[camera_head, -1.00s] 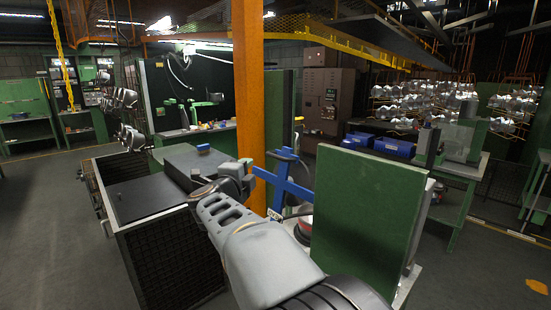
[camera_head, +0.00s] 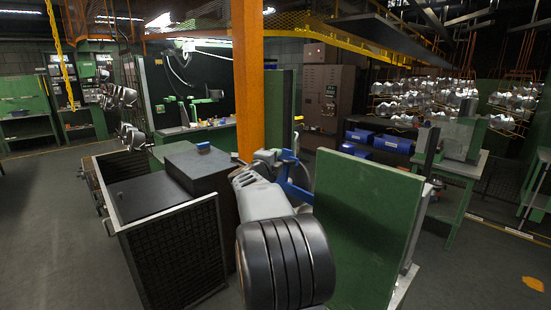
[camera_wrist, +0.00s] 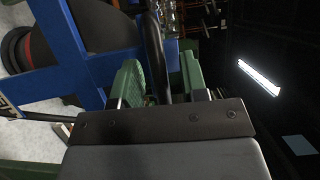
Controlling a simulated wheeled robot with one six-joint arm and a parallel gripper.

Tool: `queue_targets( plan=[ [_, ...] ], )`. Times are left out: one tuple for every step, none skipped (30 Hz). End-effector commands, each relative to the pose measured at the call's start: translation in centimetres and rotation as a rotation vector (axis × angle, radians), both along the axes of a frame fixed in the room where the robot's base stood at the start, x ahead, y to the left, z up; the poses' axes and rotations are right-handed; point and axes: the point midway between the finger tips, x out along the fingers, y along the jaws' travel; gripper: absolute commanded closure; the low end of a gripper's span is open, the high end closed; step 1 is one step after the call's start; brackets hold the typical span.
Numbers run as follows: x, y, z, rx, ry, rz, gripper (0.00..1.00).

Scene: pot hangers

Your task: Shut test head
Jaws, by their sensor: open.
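The blue frame of the test head (camera_head: 298,190) stands between the orange post and the green panel in the head view, partly hidden by my arm. In the wrist view the blue frame (camera_wrist: 85,72) fills the left side, next to a dark round part with a red band (camera_wrist: 22,48). A black bar (camera_wrist: 155,55) runs between the green-padded fingers of my gripper (camera_wrist: 160,68). The gripper is open, with a finger on each side of the bar. I cannot tell whether either finger touches it. In the head view my arm hides the fingers.
A green panel (camera_head: 366,220) stands close to the right of my arm. An orange post (camera_head: 249,90) rises just behind it. A black mesh-sided bin (camera_head: 175,258) and a dark box (camera_head: 200,170) stand at the left. Open floor (camera_head: 60,210) lies further left.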

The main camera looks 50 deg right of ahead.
Motion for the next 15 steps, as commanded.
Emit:
queue_targets(
  plan=[
    [0.07,-0.31,0.0,0.001,0.001,-0.001,0.6],
    [0.12,-0.42,-0.04,0.001,0.001,-0.001,0.6],
    [0.16,-0.54,-0.05,0.0,0.002,0.0,0.6],
    [0.19,-0.59,-0.05,0.001,0.001,0.0,0.6],
    [0.2,-0.64,-0.05,0.001,0.001,0.0,0.6],
    [0.22,-0.66,-0.05,0.0,0.001,0.001,0.6],
    [0.23,-0.68,-0.05,0.0,0.001,0.001,0.6],
    [0.23,-0.68,-0.05,0.0,0.001,0.001,0.6],
    [0.23,-0.68,-0.06,0.0,0.001,0.001,0.6],
    [0.23,-0.68,-0.06,0.0,0.001,0.001,0.6],
    [0.22,-0.67,-0.06,0.0,0.001,0.001,0.6],
    [0.22,-0.67,-0.06,0.0,0.001,0.001,0.6],
    [0.22,-0.67,-0.06,0.0,0.001,0.001,0.6],
    [0.22,-0.66,-0.06,0.0,0.001,0.001,0.63],
    [0.22,-0.66,-0.06,0.0,0.001,0.001,0.67]
  ],
)
